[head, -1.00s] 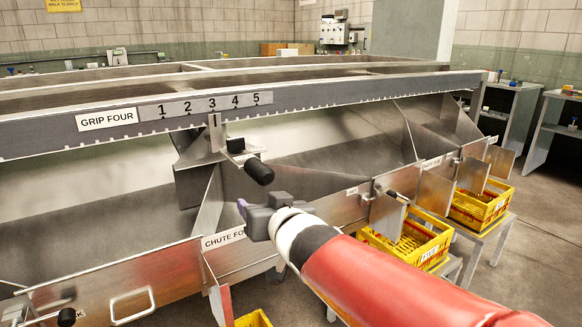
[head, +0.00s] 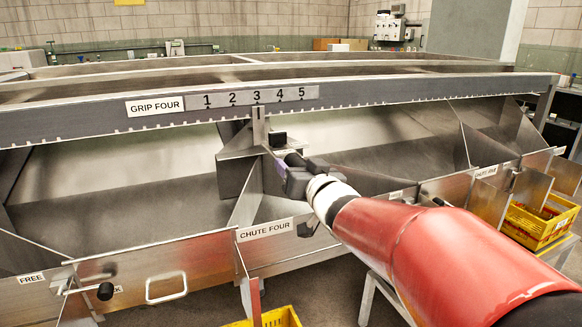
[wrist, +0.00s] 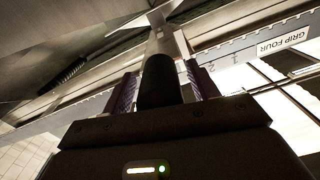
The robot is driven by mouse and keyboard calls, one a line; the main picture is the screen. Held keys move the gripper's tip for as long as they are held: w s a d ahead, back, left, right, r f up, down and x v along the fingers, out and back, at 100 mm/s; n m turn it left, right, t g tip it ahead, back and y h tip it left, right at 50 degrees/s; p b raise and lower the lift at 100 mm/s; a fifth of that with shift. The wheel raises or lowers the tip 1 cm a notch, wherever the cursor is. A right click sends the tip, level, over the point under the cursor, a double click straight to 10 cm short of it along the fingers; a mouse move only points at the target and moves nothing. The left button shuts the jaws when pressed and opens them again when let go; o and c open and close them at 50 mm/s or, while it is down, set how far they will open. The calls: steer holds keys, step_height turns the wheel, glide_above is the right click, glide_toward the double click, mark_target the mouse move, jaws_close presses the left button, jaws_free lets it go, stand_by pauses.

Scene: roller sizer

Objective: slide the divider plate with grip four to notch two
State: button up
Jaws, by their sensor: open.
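The divider plate (head: 246,196) hangs below the rail, its upright pointer (head: 258,125) standing under the 3 of the number strip (head: 257,97). The rail bears a GRIP FOUR sign (head: 155,106). A black cylindrical grip (wrist: 158,80) sticks out from the plate toward me. My gripper (head: 287,166) is at this grip. In the wrist view the grip lies between the two open fingers (wrist: 162,92), with a narrow gap on its right; contact on the left cannot be told. The gripper hides most of the grip in the head view.
A notched rail (head: 400,97) runs across the machine. A CHUTE FOUR sign (head: 265,229) marks the trough front below. A latch with a black knob (head: 105,291) sits at lower left. Yellow crates (head: 537,222) stand low at right. The space left of the plate is clear.

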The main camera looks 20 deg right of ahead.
steer(key=shift+c, duration=0.5)
jaws_close()
steer(key=shift+a+f+b, duration=0.1)
steer(key=shift+a+b, duration=0.15)
steer(key=shift+b, duration=0.1)
steer(key=a+b, duration=0.3)
steer(key=a, duration=0.2)
steer(key=shift+a, duration=0.35)
steer(key=shift+o, duration=0.5)
jaws_free()
